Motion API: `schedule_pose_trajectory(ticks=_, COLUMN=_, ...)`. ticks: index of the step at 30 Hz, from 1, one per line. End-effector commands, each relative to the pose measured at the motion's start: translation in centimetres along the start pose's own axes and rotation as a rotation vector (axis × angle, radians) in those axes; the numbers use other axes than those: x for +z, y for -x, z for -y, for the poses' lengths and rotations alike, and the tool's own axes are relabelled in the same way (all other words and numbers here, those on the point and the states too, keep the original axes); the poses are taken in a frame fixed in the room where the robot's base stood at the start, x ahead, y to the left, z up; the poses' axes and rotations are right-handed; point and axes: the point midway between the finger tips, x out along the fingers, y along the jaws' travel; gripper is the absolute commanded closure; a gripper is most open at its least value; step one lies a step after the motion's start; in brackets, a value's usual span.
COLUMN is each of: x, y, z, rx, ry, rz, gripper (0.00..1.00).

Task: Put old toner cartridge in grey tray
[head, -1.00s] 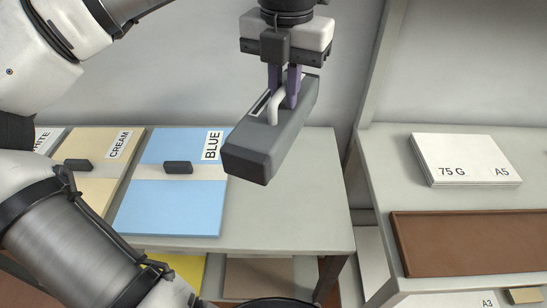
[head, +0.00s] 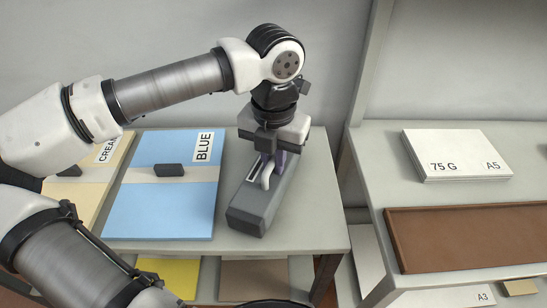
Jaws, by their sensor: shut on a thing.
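A dark grey toner cartridge (head: 256,207) with a light curved handle is low over the grey table top, right of the blue paper stack. I cannot tell whether it touches the table. My gripper (head: 268,173) points down and is shut on the cartridge's handle. The fingers are partly hidden by the wrist. No grey tray is clearly visible in the head view.
The blue stack (head: 157,212) and a cream stack (head: 96,189), each with a dark block on it, lie on the table (head: 312,225). A right-hand shelf holds a white 75 G A5 stack (head: 456,153) and a brown tray (head: 470,236). A yellow stack (head: 170,274) lies below.

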Motion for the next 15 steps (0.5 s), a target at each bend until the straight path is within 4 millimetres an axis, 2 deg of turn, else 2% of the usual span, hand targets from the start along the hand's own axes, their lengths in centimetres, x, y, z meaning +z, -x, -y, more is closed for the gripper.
schedule_pose_trajectory(ticks=10, x=0.06, y=-0.31, z=-0.02, rx=0.001, ry=0.001, rz=0.003, gripper=1.0)
schedule_pose_trajectory(ticks=11, x=0.03, y=-0.22, z=-0.01, rx=0.001, ry=0.001, rz=0.001, gripper=0.84)
schedule_pose_trajectory(ticks=15, x=0.03, y=-0.18, z=-0.02, rx=0.001, ry=0.001, rz=0.001, gripper=0.66)
